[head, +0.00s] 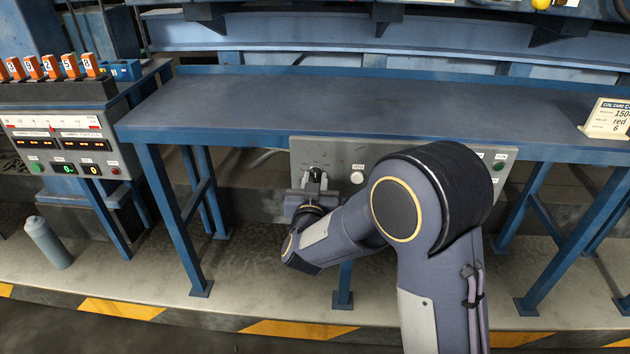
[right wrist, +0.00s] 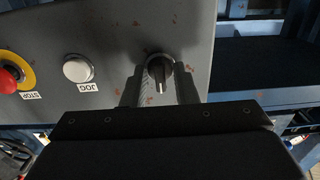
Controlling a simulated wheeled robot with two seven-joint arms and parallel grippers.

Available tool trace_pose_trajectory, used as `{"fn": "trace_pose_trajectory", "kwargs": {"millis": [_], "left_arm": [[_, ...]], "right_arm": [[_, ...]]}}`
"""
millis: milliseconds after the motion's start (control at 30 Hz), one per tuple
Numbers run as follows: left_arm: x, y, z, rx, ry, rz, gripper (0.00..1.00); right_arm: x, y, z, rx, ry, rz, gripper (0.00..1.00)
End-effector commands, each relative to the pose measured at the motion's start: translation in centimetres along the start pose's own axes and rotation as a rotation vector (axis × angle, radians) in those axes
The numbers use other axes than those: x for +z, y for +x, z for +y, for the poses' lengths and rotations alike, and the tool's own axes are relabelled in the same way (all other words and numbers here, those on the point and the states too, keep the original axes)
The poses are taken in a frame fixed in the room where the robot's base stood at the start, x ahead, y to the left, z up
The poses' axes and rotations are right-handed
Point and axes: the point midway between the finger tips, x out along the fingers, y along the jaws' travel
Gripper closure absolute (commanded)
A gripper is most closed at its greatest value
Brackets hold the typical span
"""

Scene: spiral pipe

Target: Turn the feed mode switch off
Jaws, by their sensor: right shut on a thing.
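The feed mode switch is a black rotary knob (head: 316,174) on the grey control panel (head: 340,152) under the front edge of the blue bench. In the right wrist view the knob (right wrist: 160,74) carries a white mark that points toward the bottom of the picture. My right gripper (head: 314,184) is at the panel with its fingers on both sides of the knob, shut on it. The fingers also show in the right wrist view (right wrist: 160,90). Any label for the knob is hidden. My left gripper is not in view.
A white JOG button (right wrist: 78,69) and a red STOP button (right wrist: 9,80) with a yellow ring sit beside the knob. My right arm covers the middle of the panel in the head view. A green button (head: 498,166) is at its right end. The bench top (head: 350,100) is mostly clear.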

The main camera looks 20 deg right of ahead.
Motion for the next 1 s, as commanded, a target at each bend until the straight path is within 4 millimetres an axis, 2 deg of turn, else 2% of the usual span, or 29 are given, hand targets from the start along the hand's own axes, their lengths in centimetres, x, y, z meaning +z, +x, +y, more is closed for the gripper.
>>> {"fn": "trace_pose_trajectory", "kwargs": {"millis": [133, 167, 200, 467, 567, 900, 1000], "left_arm": [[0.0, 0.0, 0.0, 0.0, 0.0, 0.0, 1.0], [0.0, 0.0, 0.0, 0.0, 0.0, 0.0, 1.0], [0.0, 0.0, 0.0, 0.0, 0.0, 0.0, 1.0], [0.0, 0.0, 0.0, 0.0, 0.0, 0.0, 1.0], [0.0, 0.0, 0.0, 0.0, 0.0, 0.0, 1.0], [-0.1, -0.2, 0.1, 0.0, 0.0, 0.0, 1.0], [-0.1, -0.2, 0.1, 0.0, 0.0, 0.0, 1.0]], "right_arm": [[0.2, -0.1, 0.0, -0.001, -0.001, -0.003, 0.97], [0.2, -0.1, 0.0, -0.001, -0.001, -0.004, 0.73], [0.2, -0.1, 0.0, -0.001, -0.001, -0.003, 0.68], [0.1, -0.1, 0.0, -0.001, 0.0, -0.002, 0.68], [0.1, -0.6, -0.1, -0.002, 0.0, -0.002, 0.68], [0.1, -6.1, -0.1, -0.005, 0.0, -0.003, 0.68], [0.1, -7.2, -0.1, -0.003, 0.0, -0.003, 0.68]]}}
